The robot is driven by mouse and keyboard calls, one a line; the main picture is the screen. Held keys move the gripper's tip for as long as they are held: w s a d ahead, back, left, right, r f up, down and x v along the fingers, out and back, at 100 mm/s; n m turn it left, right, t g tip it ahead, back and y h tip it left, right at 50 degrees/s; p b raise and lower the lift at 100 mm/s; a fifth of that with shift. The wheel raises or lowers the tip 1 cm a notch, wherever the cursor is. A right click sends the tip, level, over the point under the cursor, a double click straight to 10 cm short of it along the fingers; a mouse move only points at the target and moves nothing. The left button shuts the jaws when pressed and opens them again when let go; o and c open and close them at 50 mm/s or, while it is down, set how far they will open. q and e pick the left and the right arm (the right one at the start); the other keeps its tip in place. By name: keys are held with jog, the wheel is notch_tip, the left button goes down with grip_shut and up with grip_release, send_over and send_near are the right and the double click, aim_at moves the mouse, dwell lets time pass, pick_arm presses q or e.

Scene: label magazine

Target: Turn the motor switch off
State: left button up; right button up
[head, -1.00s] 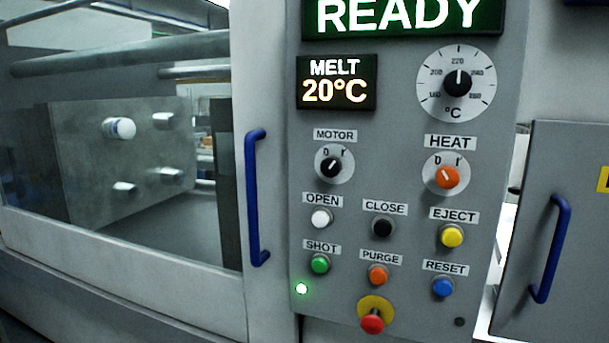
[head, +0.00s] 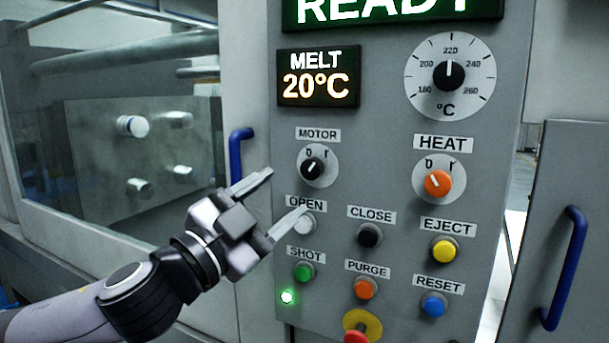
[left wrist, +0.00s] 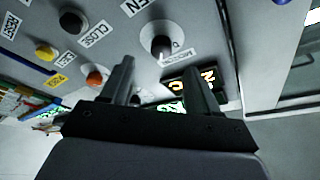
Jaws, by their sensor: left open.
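The motor switch (head: 313,168) is a black knob on a pale round dial under the MOTOR label, on the grey control panel. Its white mark leans up to the right, toward the right-hand mark of the dial. My left gripper (head: 287,192) is open and empty, with its fingers apart below and left of the knob. The lower finger reaches over the edge of the OPEN label. In the left wrist view the motor knob (left wrist: 162,43) shows beyond the spread fingers. I cannot tell how far the fingertips are from the panel. My right gripper is not in view.
The white OPEN button (head: 303,224) is close to the lower finger. The orange heat knob (head: 438,183) is to the right, with several push buttons below. A blue door handle (head: 236,160) is left of the panel. A green lamp (head: 287,297) is lit.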

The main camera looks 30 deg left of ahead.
aim_at(309, 171)
pick_arm(q)
jog(key=p+x, duration=0.1)
jog(key=x, duration=0.1)
jog(key=p+x, duration=0.2)
jog(key=x, duration=0.1)
jog(key=shift+w+d+r, duration=0.1)
jog(key=shift+w+r, duration=0.15)
jog(key=shift+r, duration=0.2)
jog(key=shift+w+d, duration=0.15)
jog(key=shift+w, duration=0.6)
jog(key=c, duration=1)
jog(key=shift+c, duration=0.2)
